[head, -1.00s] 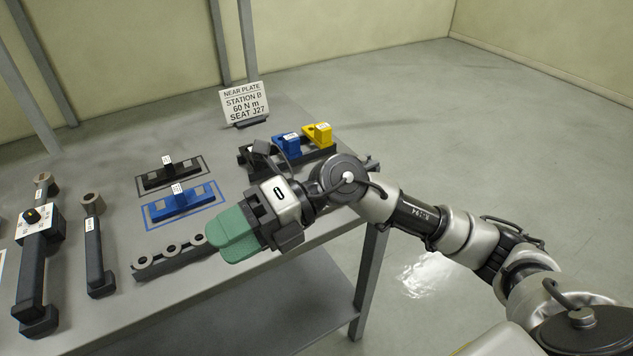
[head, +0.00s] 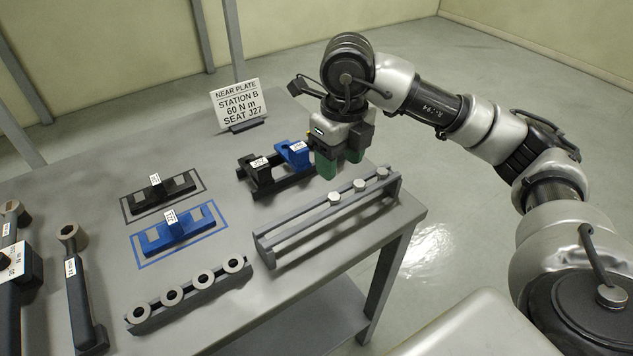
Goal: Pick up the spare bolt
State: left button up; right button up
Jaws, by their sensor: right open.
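Three pale bolt heads sit along a long grey rail rack (head: 290,236) near the table's right edge: a near bolt (head: 334,197), a middle bolt (head: 358,185) and a far bolt (head: 382,173). I cannot tell which one is the spare. My right gripper (head: 340,167) has green fingertips pointing down and is open and empty. In the picture it is just behind the near and middle bolts, apart from them. My left gripper is out of view.
A row of ring sockets (head: 202,282) lies in front. Black (head: 157,194) and blue (head: 178,232) fixtures sit in outlines.

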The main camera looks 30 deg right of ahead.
jog(key=w, duration=0.1)
send_over(334, 196)
jog(key=s, duration=0.2)
notch_tip(334, 196, down, 5)
jog(key=shift+w+a+r+p, duration=0.15)
jog(key=shift+p, duration=0.2)
jog(key=shift+w+f, duration=0.1)
jog(key=shift+f, duration=0.1)
jog(key=f, duration=0.2)
jog(key=w+f+p, duration=0.1)
jog(key=f, duration=0.1)
jog(key=shift+w+d+f+p, duration=0.15)
jog(key=shift+w+d+p, duration=0.05)
jog(key=shift+p, duration=0.1)
jog(key=shift+f, duration=0.45)
jog(key=shift+c, duration=1.3)
grip_shut()
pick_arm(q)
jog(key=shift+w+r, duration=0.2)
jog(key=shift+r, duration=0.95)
pick_arm(e)
jog(key=shift+r, duration=0.15)
